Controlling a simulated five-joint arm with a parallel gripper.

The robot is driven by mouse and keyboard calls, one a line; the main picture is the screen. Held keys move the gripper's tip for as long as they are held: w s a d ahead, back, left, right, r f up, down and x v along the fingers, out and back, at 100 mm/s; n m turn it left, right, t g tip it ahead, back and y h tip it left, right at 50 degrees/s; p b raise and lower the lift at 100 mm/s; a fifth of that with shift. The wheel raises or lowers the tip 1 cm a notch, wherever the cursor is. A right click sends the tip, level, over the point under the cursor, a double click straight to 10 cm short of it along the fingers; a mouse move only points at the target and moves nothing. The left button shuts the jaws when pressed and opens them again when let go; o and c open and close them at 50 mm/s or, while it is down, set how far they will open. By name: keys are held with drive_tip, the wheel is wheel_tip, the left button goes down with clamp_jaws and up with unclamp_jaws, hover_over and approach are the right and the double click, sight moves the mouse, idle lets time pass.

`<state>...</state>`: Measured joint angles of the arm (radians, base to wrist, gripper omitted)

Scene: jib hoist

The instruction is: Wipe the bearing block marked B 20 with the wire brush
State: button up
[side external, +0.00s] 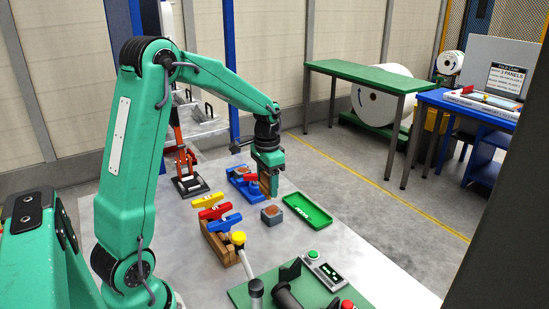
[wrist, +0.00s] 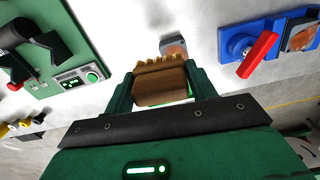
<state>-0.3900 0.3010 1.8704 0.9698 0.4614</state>
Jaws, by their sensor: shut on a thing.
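My gripper (side external: 268,172) is shut on the wire brush (wrist: 160,88), a brown block with tan bristles at its far end. The brush also shows below the jaws in the side view (side external: 267,185). A small grey block with a rusty top (side external: 271,215) stands on the table, just in front of the brush; it shows beyond the bristles in the wrist view (wrist: 174,47). I cannot tell whether they touch. Another rusty-topped block (wrist: 301,38) sits in a blue fixture (wrist: 236,42) with a red lever. I cannot read a B 20 mark on either block.
A green tray (side external: 318,222) lies right of the loose block. A wooden rack (side external: 217,246) with yellow, red and blue handled pieces stands left of it. A green panel (wrist: 60,30) with buttons and a yellow-topped lever (side external: 238,238) are nearer the camera.

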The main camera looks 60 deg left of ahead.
drive_tip(key=w+a, duration=0.2)
drive_tip(key=a, duration=0.9)
drive_tip(key=w+a+r, duration=0.1)
drive_tip(key=w+a, duration=0.2)
drive_tip(key=a, duration=0.9)
drive_tip(key=shift+w, duration=0.2)
